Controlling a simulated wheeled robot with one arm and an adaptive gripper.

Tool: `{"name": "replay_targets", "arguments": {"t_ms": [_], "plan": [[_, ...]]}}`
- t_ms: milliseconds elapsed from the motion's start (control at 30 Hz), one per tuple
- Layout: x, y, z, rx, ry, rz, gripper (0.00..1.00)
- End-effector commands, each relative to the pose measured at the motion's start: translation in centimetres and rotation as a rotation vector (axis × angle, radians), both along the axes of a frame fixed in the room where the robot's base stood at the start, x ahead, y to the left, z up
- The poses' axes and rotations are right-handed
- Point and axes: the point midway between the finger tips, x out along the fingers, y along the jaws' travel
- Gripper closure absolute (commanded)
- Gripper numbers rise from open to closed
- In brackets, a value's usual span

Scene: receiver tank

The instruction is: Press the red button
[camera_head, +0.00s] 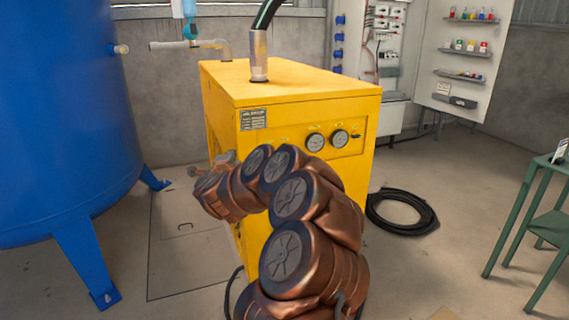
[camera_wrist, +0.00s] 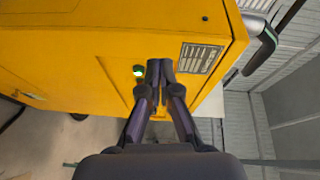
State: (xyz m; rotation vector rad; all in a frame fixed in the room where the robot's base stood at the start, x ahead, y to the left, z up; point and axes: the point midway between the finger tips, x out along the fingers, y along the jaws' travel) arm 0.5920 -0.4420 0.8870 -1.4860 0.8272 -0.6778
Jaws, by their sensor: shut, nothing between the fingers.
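No red button can be made out in either view. In the wrist view, a small round button (camera_wrist: 139,70) with a green and white face sits on the yellow cabinet (camera_wrist: 75,50). My gripper (camera_wrist: 160,66) is shut and empty, its fingertips side by side just right of that button, in front of the yellow panel. I cannot tell whether they touch the panel; they may hide part of it. In the head view, my arm reaches to the front left of the yellow cabinet (camera_head: 290,82), and the gripper's fingertips cannot be made out clearly there.
A nameplate (camera_wrist: 201,58) lies right of my fingertips. Two gauges (camera_head: 315,142) are on the cabinet's front. A blue tank (camera_head: 60,120) stands left, a coiled black hose (camera_head: 402,212) lies right, and a green table (camera_head: 545,165) stands far right.

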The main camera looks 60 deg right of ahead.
Motion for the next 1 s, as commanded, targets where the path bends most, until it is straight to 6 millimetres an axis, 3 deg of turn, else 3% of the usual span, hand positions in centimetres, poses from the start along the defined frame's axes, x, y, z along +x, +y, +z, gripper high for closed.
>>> {"name": "replay_targets", "arguments": {"t_ms": [33, 100, 200, 333, 767, 1000], "plan": [[-1.8, -2.5, -2.1, 0.003, -0.021, -0.088, 1.00], [-4.4, -5.3, -3.5, 0.000, -0.050, -0.198, 1.00], [-7.4, -7.9, -5.0, -0.008, -0.079, -0.315, 1.00], [-9.6, -9.5, -5.7, -0.020, -0.098, -0.396, 1.00], [-10.0, -10.0, -5.8, -0.021, -0.102, -0.414, 1.00], [-9.7, -11.7, -5.9, -0.021, -0.101, -0.415, 1.00]]}}
